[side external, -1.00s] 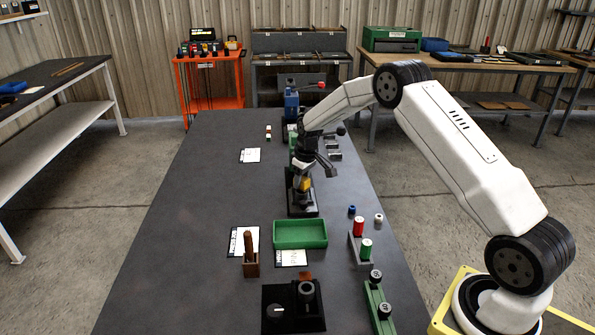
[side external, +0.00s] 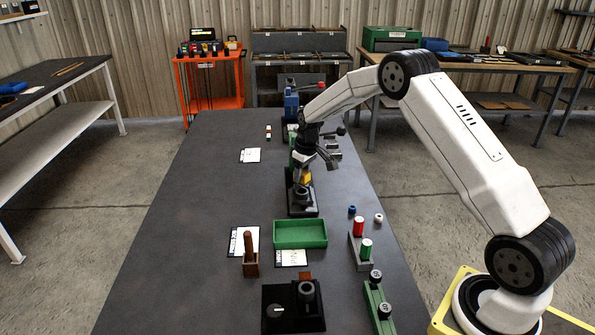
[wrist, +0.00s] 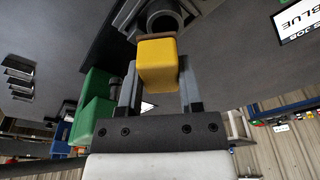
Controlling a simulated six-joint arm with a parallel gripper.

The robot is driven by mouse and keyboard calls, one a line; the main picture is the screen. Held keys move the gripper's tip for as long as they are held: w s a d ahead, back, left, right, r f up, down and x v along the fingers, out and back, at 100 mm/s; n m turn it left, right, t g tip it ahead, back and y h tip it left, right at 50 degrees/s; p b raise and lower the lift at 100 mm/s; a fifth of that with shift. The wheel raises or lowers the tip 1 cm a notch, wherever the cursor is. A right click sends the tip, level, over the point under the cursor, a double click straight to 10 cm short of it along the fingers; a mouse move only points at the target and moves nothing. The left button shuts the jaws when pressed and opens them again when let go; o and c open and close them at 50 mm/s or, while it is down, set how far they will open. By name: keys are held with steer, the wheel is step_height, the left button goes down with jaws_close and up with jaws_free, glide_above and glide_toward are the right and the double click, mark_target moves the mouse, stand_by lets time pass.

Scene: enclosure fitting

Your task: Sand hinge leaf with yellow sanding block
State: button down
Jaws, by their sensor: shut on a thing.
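My gripper (wrist: 159,88) is shut on the yellow sanding block (wrist: 158,65), with one finger on each side of it in the wrist view. The block has a thin brown face along its far edge. In the side view, the block (side external: 307,179) is a small yellow patch by my gripper (side external: 303,178), just above a black fixture (side external: 291,207) with a dark ring-shaped holder (side external: 302,196). The ring (wrist: 160,14) shows just beyond the block in the wrist view. Whether the block touches anything there is unclear. I cannot clearly make out the hinge leaf.
A green tray (side external: 300,243), a wooden stand (side external: 251,266), a black base with a knob (side external: 278,311) and a rack with red and green spools (side external: 355,253) stand nearer the camera. A blue device (side external: 291,100) stands behind the fixture. The table's left side is mostly clear.

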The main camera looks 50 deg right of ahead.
steer(key=shift+r, duration=1.7)
steer(key=shift+r, duration=1.5)
steer(key=shift+s, duration=0.1)
